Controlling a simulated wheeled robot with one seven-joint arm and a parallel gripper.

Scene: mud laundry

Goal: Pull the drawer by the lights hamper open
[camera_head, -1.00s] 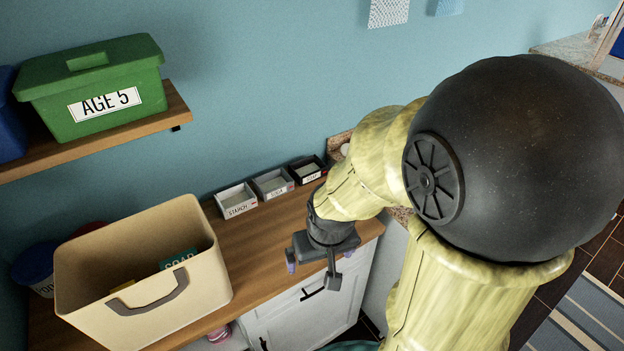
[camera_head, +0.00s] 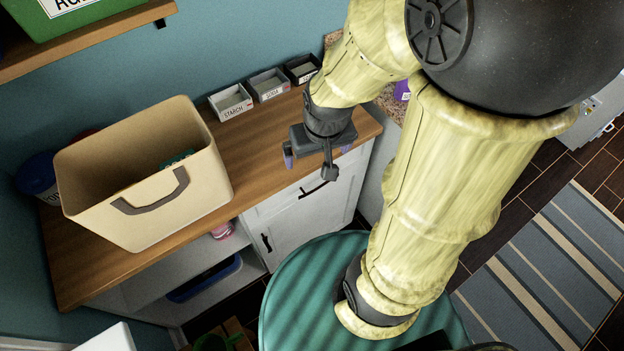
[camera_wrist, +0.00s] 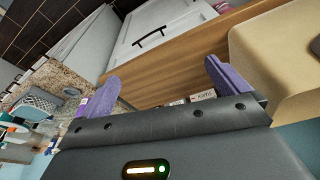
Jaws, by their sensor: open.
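A white drawer front (camera_head: 290,203) with a dark bar handle (camera_head: 313,188) sits under the right part of the wooden counter. The handle also shows at the top of the wrist view (camera_wrist: 148,38). The drawer looks closed. My gripper (camera_head: 316,156) is over the counter near its front edge, above and behind the handle and apart from it. Its two purple fingers are spread with nothing between them in the wrist view (camera_wrist: 161,71). No hamper marked lights can be made out.
A beige bin (camera_head: 145,190) stands on the counter's left part. Small trays (camera_head: 231,103) line the wall. A white door (camera_head: 285,240) with a dark handle is below the drawer. A round teal surface (camera_head: 300,300) lies in front of the cabinet. A striped rug (camera_head: 560,265) is at right.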

